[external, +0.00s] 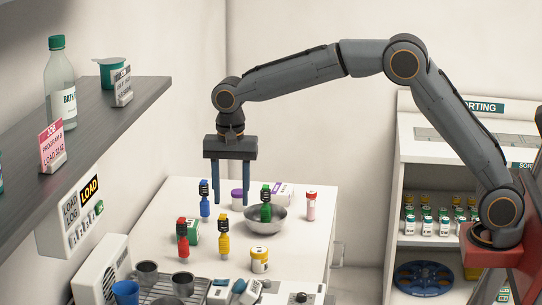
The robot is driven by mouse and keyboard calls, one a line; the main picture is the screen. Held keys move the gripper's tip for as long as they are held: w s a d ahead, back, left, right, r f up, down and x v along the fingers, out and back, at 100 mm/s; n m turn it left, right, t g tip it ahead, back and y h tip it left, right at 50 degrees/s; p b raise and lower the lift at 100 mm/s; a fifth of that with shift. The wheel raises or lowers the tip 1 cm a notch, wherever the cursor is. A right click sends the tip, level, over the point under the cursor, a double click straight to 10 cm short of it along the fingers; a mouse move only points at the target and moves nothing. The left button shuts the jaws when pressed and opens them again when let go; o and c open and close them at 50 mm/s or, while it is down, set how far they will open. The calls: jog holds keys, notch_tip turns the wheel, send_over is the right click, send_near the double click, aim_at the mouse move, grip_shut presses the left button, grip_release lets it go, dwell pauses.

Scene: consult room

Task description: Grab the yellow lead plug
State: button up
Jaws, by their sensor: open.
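A red plug (183,240) stands to the left of the yellow one. A blue plug (204,202) stands further back, near the left finger. A green plug (266,208) is at the grey bowl (268,222), to the right.
A yellow-labelled jar (260,261) stands right of the yellow plug, and a green box (192,231) behind the red plug. Metal cups (183,284) and a blue cup (125,292) stand in front. A dark shelf (110,113) juts in at left.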

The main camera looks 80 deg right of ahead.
jog(key=w, duration=0.1)
jog(key=w+f+m, duration=0.1)
jog(key=w+d+m, duration=0.1)
jog(key=shift+w+f, duration=0.1)
jog(key=shift+f, duration=0.05)
send_over(224, 236)
jog(key=w+d, duration=0.1)
notch_tip(224, 236, down, 4)
jog(key=shift+f, duration=0.1)
jog(key=shift+f+p, duration=0.3)
jog(key=shift+f, duration=1.2)
jog(key=f+p, duration=0.1)
jog(key=f, duration=0.2)
jog(key=f+p, duration=0.1)
jog(key=shift+s+f+p, duration=0.35)
jog(key=shift+s, duration=0.05)
jog(key=shift+f, duration=0.45)
jog(key=c, duration=1.1)
